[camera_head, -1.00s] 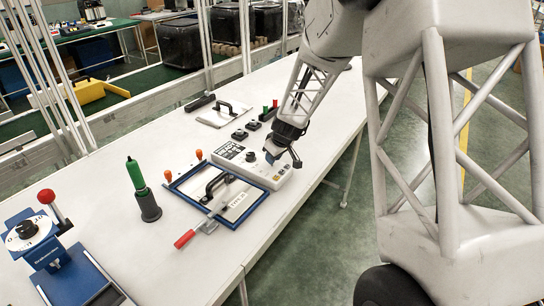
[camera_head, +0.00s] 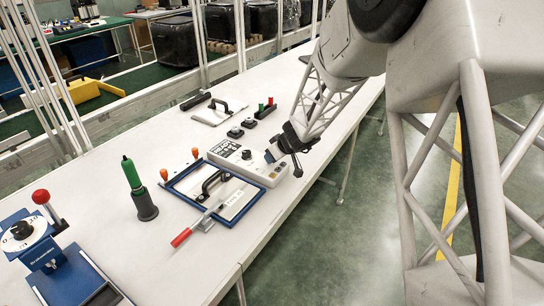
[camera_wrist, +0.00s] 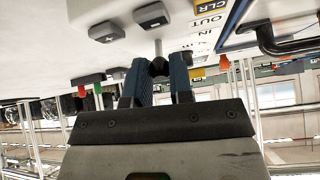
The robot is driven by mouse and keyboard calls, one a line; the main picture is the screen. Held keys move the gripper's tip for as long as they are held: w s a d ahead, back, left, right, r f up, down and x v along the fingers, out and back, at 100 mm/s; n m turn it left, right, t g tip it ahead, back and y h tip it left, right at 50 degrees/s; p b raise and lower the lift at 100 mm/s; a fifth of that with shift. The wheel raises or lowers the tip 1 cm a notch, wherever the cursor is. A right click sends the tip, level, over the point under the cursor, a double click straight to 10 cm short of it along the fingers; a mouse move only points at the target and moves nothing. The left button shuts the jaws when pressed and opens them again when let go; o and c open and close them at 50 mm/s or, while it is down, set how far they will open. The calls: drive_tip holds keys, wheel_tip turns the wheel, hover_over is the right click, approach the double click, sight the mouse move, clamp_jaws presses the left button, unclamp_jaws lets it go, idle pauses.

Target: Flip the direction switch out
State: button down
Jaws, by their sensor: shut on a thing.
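The direction switch shows in the wrist view as a thin metal lever (camera_wrist: 158,47) with a black ball end (camera_wrist: 158,66). The letters OUT, IN and CLR are printed beside it. My gripper (camera_wrist: 160,78) has its two blue fingers on either side of the ball, shut on it. In the head view the white control panel (camera_head: 228,150) lies on the table, with a black knob and several buttons. My gripper (camera_head: 268,156) is at the panel's right part, low over it. The fingers and wrist hide the switch there.
A blue-rimmed frame (camera_head: 174,188) with a black handle lies in front of the panel. A red-handled tool (camera_head: 182,237) lies at its near edge. A green-handled object (camera_head: 133,178) stands left of it. Two small black-topped boxes (camera_head: 235,132) sit behind the panel. The table's near left is partly clear.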

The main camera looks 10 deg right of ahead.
idle(0.3)
drive_tip(key=c, duration=1)
unclamp_jaws()
drive_tip(key=shift+s+r, duration=0.1)
drive_tip(key=v, duration=0.7)
drive_tip(key=shift+s+d+r, duration=0.15)
drive_tip(key=shift+d+r, duration=0.05)
drive_tip(key=shift+d, duration=0.05)
